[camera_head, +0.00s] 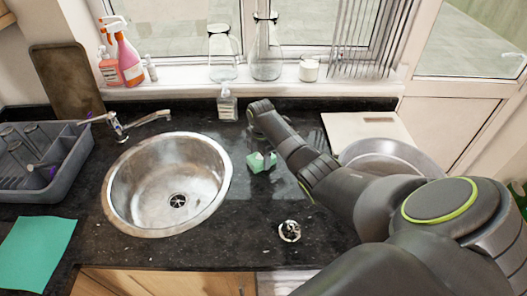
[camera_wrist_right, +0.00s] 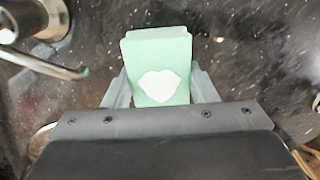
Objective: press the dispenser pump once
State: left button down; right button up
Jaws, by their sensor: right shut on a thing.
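The dispenser (camera_head: 227,106) is a small clear bottle with a pale label and a pump on top. It stands upright at the back of the counter, behind the sink and below the window sill. My right gripper (camera_wrist_right: 160,88) is shut on a small green box (camera_wrist_right: 158,55) with a white patch. The box (camera_head: 256,162) also shows in the head view, low over the counter right of the sink, apart from the dispenser. My right arm hides most of the gripper there. I cannot tell whether the box touches the counter. My left gripper is not in view.
The round steel sink (camera_head: 112,200) and its tap (camera_head: 118,127) lie left of the box. A grey dish rack (camera_head: 62,178) stands at far left. A metal pan (camera_head: 425,158) is at right. A small round item (camera_head: 290,231) lies near the front edge. Glass bottles (camera_head: 222,60) line the sill.

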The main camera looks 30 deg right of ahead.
jog(key=shift+s+a, duration=0.35)
jog(key=shift+s, duration=0.3)
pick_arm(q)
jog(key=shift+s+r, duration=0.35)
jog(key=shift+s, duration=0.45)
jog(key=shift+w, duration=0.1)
pick_arm(e)
jog(key=shift+w, duration=0.15)
jog(key=o, duration=0.8)
jog(key=shift+w, duration=0.1)
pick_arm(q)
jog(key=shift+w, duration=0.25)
pick_arm(e)
jog(key=shift+o, duration=1.2)
jog(key=shift+r, duration=0.1)
notch_tip(320, 180, up, 11)
jog(key=b, duration=0.2)
notch_tip(320, 180, up, 5)
jog(key=p, duration=0.2)
send_over(261, 159)
pick_arm(q)
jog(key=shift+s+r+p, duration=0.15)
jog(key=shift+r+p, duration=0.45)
jog(key=shift+p, duration=0.15)
pick_arm(e)
jog(key=shift+r, duration=0.65)
